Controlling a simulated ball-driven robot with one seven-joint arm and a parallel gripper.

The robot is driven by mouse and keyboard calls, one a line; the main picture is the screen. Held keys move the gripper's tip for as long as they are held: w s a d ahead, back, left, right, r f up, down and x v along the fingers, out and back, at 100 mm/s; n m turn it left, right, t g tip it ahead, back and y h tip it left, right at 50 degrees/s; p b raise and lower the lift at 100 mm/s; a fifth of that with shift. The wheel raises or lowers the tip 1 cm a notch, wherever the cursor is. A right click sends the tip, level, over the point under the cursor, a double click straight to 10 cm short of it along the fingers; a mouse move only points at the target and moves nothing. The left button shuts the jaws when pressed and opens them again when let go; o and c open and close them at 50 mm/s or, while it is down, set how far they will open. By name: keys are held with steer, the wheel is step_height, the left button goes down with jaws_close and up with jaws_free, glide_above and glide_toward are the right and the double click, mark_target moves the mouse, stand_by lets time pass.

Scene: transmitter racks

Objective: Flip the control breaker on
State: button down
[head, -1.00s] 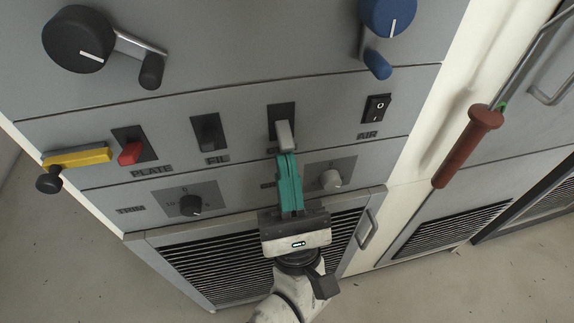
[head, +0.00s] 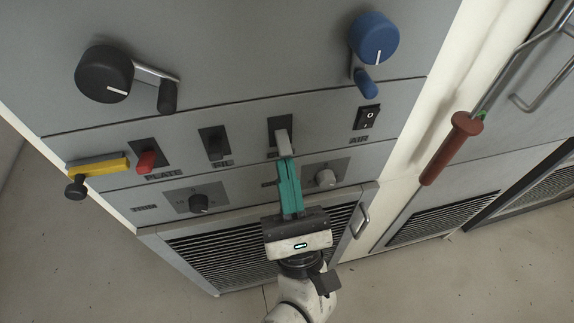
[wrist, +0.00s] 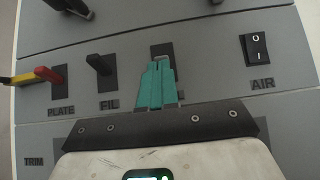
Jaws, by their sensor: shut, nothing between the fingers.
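The breaker with a light grey lever (head: 283,143) sits in a dark slot on the grey panel, between the FIL breaker and the AIR switch. Its label is hidden behind my fingers, so I take it for the control breaker by its place. The lever sticks out and tilts downward. My gripper (head: 286,160) is shut and empty, its teal fingers pointing up with the tips at the lever's lower end. I cannot tell if they touch. In the wrist view the shut fingers (wrist: 160,64) cover most of the lever and part of its dark slot (wrist: 161,50).
The red PLATE lever (head: 147,161), dark FIL lever (head: 214,147) and AIR rocker switch (head: 367,117) share the row. A yellow handle (head: 98,167) juts out at left. Knobs (head: 326,178) lie below, cranks (head: 375,40) above. A red-handled rod (head: 452,148) hangs at right.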

steer(key=shift+s+d+r+g+h+p, duration=0.15)
steer(key=shift+r+g+p, duration=0.25)
steer(key=shift+p, duration=0.55)
steer(key=shift+s+a+r+g+h+p, duration=0.1)
steer(key=shift+r+g+p, duration=0.25)
steer(key=shift+p, duration=0.6)
steer(key=shift+s+d+r+g+h+p, duration=0.1)
steer(key=shift+r+g+h+p, duration=0.1)
steer(key=shift+g+p, duration=0.55)
steer(key=shift+r+p, duration=0.1)
steer(key=shift+p, duration=0.3)
steer(key=shift+f, duration=0.25)
